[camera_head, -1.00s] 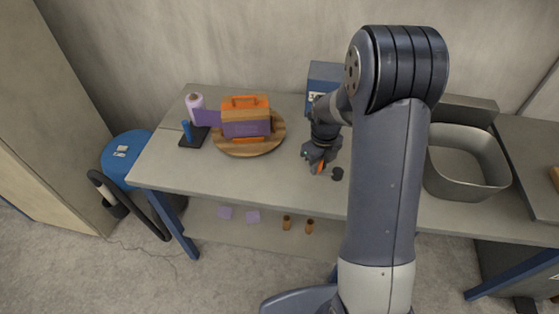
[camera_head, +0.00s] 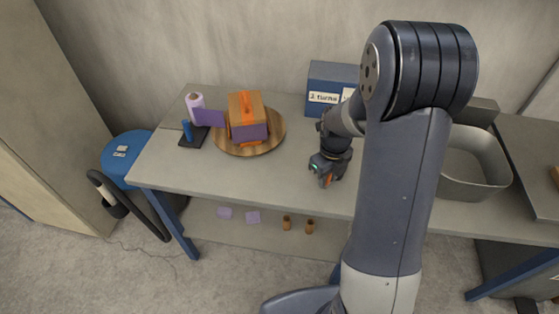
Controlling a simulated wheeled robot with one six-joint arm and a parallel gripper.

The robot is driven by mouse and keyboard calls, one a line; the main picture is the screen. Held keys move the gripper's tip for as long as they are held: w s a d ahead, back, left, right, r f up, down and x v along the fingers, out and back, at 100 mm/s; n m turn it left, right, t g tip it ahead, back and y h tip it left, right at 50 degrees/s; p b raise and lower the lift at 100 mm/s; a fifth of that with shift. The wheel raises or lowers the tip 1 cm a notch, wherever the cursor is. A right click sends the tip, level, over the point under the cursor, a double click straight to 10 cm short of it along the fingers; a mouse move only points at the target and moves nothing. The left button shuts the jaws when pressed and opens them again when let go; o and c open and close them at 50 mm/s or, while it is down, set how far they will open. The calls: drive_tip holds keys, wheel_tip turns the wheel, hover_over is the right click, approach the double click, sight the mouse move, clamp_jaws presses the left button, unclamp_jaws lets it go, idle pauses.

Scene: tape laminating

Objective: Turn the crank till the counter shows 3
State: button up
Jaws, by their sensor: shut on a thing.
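The blue counter box (camera_head: 331,78) stands at the back of the table. Its white label (camera_head: 324,98) appears to read "2 turns"; a second label beside it is partly hidden by my arm. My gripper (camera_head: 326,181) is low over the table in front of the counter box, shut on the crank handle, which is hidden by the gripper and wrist. A wooden turntable (camera_head: 222,145) to the left carries an orange, brown and purple case (camera_head: 246,120), its orange handle running front to back. A purple strip (camera_head: 210,117) joins the case to the lilac roll (camera_head: 195,101).
A blue post on a black base (camera_head: 190,138) stands beside the roll. A grey metal bin (camera_head: 482,160) is right of my arm. Small brown pieces and lilac squares lie on the lower shelf (camera_head: 270,237). The table's front left is clear.

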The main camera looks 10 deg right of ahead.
sight(338, 193)
drive_tip(key=shift+s+d+r, duration=0.1)
drive_tip(key=shift+s+d, duration=0.1)
drive_tip(key=shift+d, duration=0.2)
drive_tip(key=shift+w, duration=0.1)
drive_tip(key=shift+s+d+r, duration=0.1)
drive_tip(key=shift+s+d, duration=0.25)
drive_tip(key=shift+d, duration=0.35)
drive_tip(key=shift+s+d, duration=0.35)
drive_tip(key=shift+d, duration=0.35)
